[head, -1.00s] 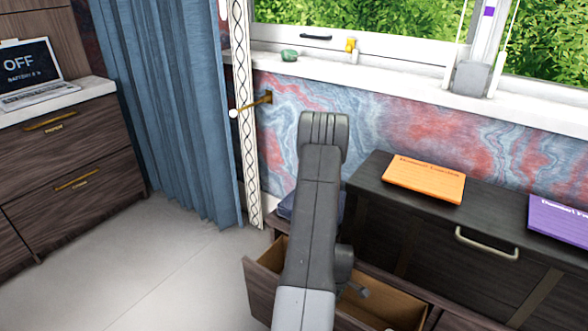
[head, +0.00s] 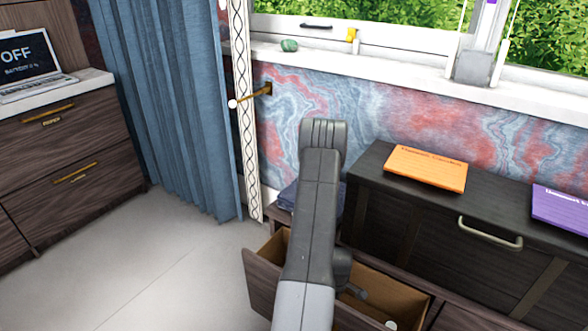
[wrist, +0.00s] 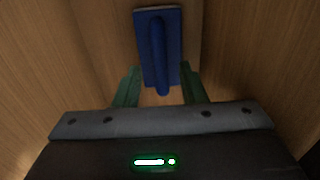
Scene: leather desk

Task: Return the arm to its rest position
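My grey arm rises through the middle of the head view, over an open wooden drawer (head: 262,292). My gripper is hidden from the head camera. In the wrist view, my gripper (wrist: 161,72) has its two green fingers apart. A blue block with a raised bar-like handle (wrist: 158,25) lies ahead of and partly between the fingertips. Narrow gaps seem to show beside it, so the fingers do not look closed on it. Wooden surfaces surround it, and I cannot tell its exact distance from the fingers.
A dark cabinet (head: 378,205) carries an orange book (head: 427,168) and a purple book (head: 563,207). A blue curtain (head: 165,110) hangs left of my arm. A laptop (head: 28,60) stands on the left counter. The floor (head: 150,270) at lower left is clear.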

